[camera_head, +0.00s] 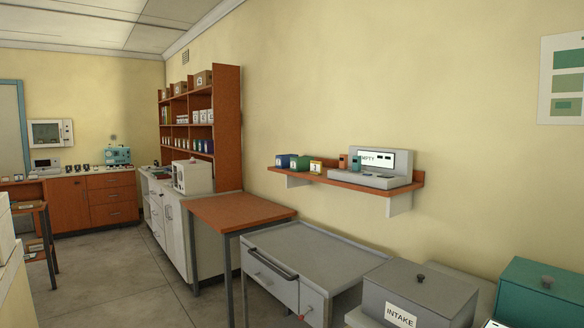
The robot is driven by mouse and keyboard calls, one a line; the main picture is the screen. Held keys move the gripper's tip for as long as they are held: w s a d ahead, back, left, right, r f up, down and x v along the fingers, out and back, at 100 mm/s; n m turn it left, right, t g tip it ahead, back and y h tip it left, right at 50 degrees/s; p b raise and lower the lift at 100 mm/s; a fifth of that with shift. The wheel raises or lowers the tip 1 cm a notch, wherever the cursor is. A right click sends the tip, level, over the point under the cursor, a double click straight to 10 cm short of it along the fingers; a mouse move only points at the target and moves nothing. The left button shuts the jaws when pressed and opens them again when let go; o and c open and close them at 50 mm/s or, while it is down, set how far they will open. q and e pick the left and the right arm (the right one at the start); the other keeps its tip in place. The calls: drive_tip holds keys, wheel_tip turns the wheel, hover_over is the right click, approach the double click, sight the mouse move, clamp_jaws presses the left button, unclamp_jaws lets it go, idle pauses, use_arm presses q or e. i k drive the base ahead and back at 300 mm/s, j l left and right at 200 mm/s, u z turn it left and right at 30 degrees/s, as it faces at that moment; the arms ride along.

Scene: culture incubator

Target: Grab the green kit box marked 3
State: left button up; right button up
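Neither of my grippers is in view.
A grey device with a display (375,160) is on the shelf's right end. Below are a grey cabinet (310,258), an orange-topped table (240,210) and a grey lidded box labelled INTAKE (430,290). Clear floor (130,285) lies at the left.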

sight(301, 163)
drive_tip(key=i+j+z, duration=0.15)
drive_tip(key=z, duration=0.75)
drive_tip(key=i+j+z, duration=0.2)
drive_tip(key=j, duration=0.15)
drive_tip(key=i+j+z, duration=0.2)
drive_tip(key=j, duration=0.15)
drive_tip(key=j+z, duration=0.25)
drive_tip(key=j, duration=0.15)
drive_tip(key=j+z, duration=0.2)
drive_tip(key=j, duration=0.2)
drive_tip(key=i, duration=0.05)
